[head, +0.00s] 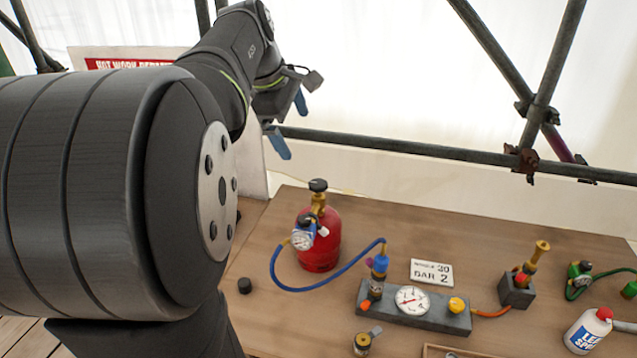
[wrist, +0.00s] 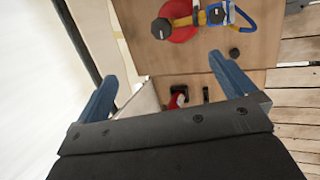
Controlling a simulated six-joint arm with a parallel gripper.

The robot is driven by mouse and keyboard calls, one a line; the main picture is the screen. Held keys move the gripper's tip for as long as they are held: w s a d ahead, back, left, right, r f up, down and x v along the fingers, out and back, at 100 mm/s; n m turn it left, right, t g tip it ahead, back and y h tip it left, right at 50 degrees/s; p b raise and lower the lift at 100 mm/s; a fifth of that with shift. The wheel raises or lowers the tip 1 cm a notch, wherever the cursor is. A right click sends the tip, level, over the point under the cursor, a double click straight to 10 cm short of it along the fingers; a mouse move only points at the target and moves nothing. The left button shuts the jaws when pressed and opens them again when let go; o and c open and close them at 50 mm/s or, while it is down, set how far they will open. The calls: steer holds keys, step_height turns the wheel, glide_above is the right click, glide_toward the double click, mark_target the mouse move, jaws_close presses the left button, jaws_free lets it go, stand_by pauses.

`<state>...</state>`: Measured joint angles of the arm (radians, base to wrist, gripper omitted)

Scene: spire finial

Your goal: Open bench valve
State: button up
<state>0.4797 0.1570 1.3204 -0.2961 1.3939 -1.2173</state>
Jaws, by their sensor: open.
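On the bench (head: 400,230) stands a grey block (head: 430,317) with a round gauge (head: 412,299), a yellow knob (head: 457,304) and a blue fitting (head: 380,264) with an orange-banded body. I cannot tell for certain which part is the bench valve. A red gas cylinder (head: 321,244) with a black top knob (head: 318,185) and a blue-cased regulator (head: 302,235) stands to the left. A blue hose (head: 320,287) joins the regulator to the block. My gripper (head: 290,125) is open and empty, up behind the cylinder. In the wrist view my gripper (wrist: 160,75) points toward the bench, with the cylinder (wrist: 180,14) beyond.
A torch (head: 520,286) in a dark holder, a green regulator (head: 580,274) and a white bottle (head: 588,330) stand at right. A card (head: 431,272), a black puck (head: 245,286) and a brass fitting (head: 363,345) lie on the bench. Scaffold tubes (head: 450,155) run behind.

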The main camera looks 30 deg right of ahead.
steer(key=shift+a+r, duration=0.25)
steer(key=shift+r, duration=0.3)
steer(key=shift+c, duration=0.4)
steer(key=c, duration=0.7)
steer(key=m+g+y, duration=0.1)
steer(key=m+y, duration=0.3)
steer(key=m, duration=1.7)
glide_above(318, 183)
step_height(318, 183, down, 17)
steer(key=shift+r, duration=0.1)
